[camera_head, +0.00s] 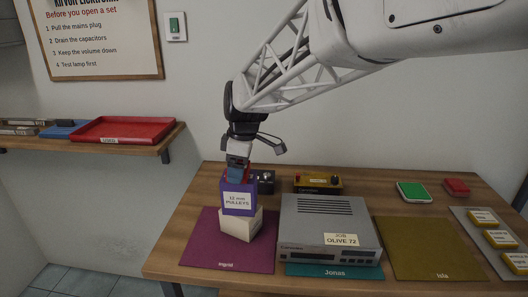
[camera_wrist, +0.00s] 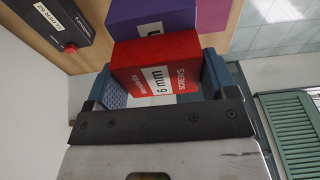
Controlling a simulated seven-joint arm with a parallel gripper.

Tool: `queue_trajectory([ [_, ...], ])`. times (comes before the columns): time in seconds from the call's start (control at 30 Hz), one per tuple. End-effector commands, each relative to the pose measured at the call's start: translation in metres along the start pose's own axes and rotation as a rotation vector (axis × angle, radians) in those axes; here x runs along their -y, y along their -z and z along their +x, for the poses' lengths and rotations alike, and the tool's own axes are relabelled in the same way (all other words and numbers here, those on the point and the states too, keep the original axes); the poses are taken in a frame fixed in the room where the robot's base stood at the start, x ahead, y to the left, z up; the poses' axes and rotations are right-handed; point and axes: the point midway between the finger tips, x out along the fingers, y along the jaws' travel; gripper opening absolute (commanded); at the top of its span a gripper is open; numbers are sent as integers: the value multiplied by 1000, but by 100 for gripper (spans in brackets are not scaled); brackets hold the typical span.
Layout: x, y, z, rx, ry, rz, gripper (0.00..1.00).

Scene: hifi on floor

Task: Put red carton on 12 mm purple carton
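The purple carton (camera_head: 239,198), labelled 12 mm pulleys, sits on top of a cream carton (camera_head: 240,225) on the Ingrid mat. My gripper (camera_head: 238,164) points down above the purple carton. In the wrist view my gripper (camera_wrist: 163,85) has one blue-grey finger on each side of the red carton (camera_wrist: 158,66), marked 6 mm screws, and is shut on it. The purple carton (camera_wrist: 150,20) lies just past it there. In the head view only a little of the red carton (camera_head: 237,174) shows, right at the purple carton's top; I cannot tell whether they touch.
A grey hi-fi unit (camera_head: 328,228) stands right of the stack on the Jonas mat (camera_head: 335,270). Behind are a black box (camera_head: 263,181) and a yellow-black device (camera_head: 318,183). The Isla mat (camera_head: 433,250) is clear. A red tray (camera_head: 122,130) lies on the left shelf.

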Motion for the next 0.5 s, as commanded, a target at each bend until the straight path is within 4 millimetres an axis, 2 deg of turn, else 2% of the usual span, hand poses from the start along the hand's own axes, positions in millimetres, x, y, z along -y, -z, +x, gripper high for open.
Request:
queue_trajectory([
  [0.03,0,0,0,0,0,0,86],
  [0.13,0,0,0,0,0,0,100],
  [0.5,0,0,-2,0,0,0,100],
])
